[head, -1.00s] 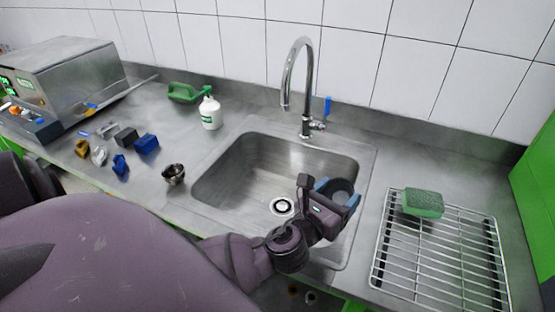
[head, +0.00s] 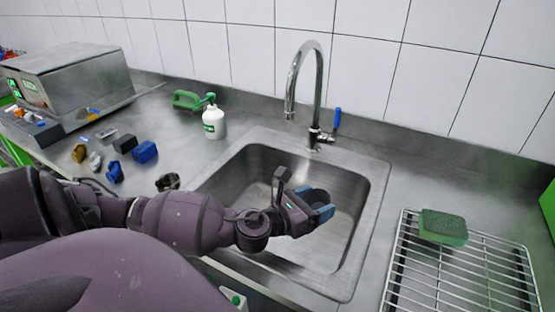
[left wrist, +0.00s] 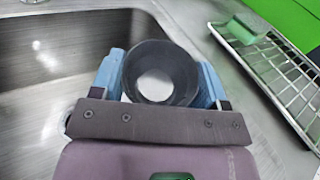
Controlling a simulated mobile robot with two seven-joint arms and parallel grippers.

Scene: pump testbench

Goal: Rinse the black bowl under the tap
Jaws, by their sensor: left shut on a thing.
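The black bowl (left wrist: 160,52) is between the blue fingertips of my left gripper in the left wrist view, its open side toward the camera. In the head view my left gripper (head: 318,205) is shut on the bowl (head: 314,197) over the sink basin (head: 371,190), and the bowl is mostly hidden there. The chrome tap (head: 320,85) stands behind the basin, its spout to the left of and beyond the gripper. Its blue lever (head: 337,119) points up. No water stream shows. My right gripper is not in view.
A wire rack (head: 465,285) with a green sponge (head: 443,226) lies right of the sink. A white bottle (head: 213,122), a green object (head: 187,99), a small dark cup (head: 168,182) and several small parts are on the left. A metal machine (head: 75,75) stands far left.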

